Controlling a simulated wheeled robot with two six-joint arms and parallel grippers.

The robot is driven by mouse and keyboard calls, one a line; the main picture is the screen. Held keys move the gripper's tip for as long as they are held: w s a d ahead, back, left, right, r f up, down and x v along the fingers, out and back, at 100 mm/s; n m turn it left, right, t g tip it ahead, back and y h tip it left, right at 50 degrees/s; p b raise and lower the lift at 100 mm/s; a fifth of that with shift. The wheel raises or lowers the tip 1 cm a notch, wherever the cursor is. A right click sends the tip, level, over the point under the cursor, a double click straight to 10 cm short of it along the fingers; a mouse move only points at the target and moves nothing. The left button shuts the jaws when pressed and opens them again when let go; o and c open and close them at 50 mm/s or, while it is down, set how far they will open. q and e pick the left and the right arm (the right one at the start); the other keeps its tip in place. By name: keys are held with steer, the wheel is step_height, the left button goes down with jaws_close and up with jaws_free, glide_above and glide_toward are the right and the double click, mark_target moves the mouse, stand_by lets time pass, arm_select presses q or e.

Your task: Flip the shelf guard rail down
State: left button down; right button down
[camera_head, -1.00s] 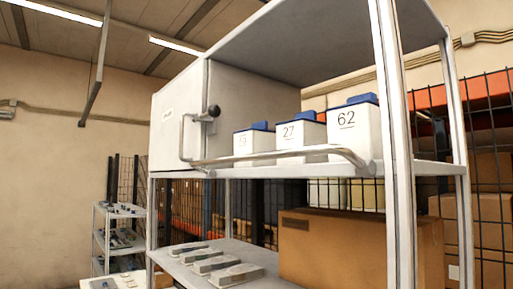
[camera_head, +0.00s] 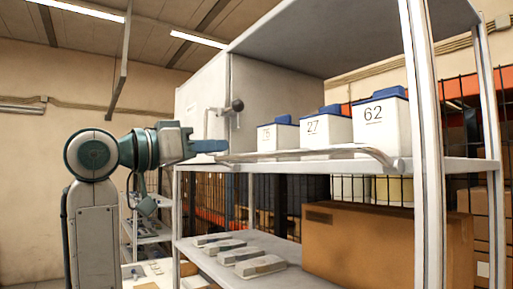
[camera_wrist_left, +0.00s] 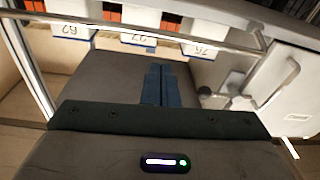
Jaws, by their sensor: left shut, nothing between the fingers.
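The guard rail (camera_head: 300,155) is a thin silver bar with bent ends along the front of the upper shelf (camera_head: 330,166), before several white bins.
White bins with blue lids, such as bin 62 (camera_head: 380,118), stand behind the rail. A cardboard box (camera_head: 385,240) and several grey parts (camera_head: 260,265) sit on the lower shelf. A white post (camera_head: 425,150) bounds the shelf on the right.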

arm_select(q)
steer(key=s+r+m, duration=0.2)
steer(key=s+r, duration=0.1)
steer(key=s, duration=0.2)
steer(key=s+d+r+p+x, duration=0.1)
steer(key=p+x, duration=0.5)
steer(key=x, duration=0.4)
steer(key=shift+g+h, duration=0.3)
steer(key=f, duration=0.1)
steer(key=f+p, duration=0.1)
steer(key=f, duration=0.2)
steer(key=shift+s+a+f+p, duration=0.1)
steer(key=shift+a+f+p, duration=0.2)
steer(key=shift+a, duration=0.05)
steer(key=shift+a, duration=0.1)
